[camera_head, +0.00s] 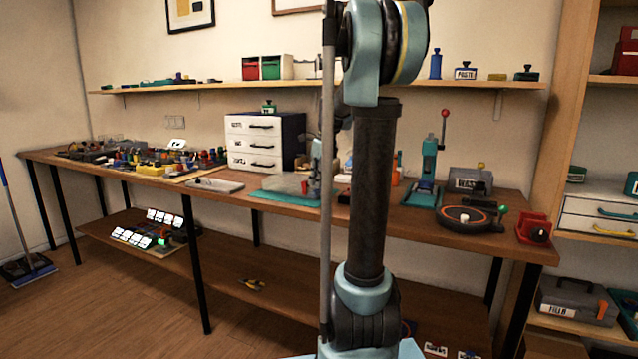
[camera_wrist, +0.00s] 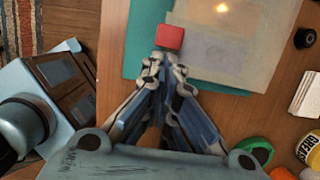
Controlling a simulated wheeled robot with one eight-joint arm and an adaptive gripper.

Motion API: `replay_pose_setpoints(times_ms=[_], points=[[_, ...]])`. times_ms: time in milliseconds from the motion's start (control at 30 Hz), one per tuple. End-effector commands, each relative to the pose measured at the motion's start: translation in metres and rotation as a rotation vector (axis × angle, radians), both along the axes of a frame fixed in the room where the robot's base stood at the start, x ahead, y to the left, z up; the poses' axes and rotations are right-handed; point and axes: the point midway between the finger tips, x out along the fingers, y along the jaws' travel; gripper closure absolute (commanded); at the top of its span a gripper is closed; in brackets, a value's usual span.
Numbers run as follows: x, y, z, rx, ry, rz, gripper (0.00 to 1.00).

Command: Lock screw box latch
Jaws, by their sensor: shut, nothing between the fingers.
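A red latch (camera_wrist: 170,37) sits at the near left corner of a pale translucent box (camera_wrist: 225,45), the likely screw box, on a teal mat (camera_wrist: 143,45) in the wrist view. My gripper (camera_wrist: 161,60) is shut and empty. Its fingertips are just below the red latch in the picture; I cannot tell whether they touch it. In the head view the box (camera_head: 284,183) lies on the teal mat on the workbench, with my arm partly in front of its right side.
In the wrist view a dark and light-blue device (camera_wrist: 65,85) stands left of my gripper. A black ring (camera_wrist: 304,38), a white block (camera_wrist: 306,95) and a green round item (camera_wrist: 257,150) lie to the right. A white drawer unit (camera_head: 252,142) stands behind the mat in the head view.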

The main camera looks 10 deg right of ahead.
Motion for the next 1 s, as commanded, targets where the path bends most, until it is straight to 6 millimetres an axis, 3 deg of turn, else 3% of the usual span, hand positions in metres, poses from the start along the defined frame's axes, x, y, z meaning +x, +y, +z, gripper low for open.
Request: replay_pose_setpoints(times_ms=[267,567,1000], points=[[0.001,0.001,0.000,0.000,0.000,0.001,1.00],[0.018,0.022,0.000,0.000,0.000,0.002,1.00],[0.015,0.017,0.000,0.000,0.000,0.000,1.00]])
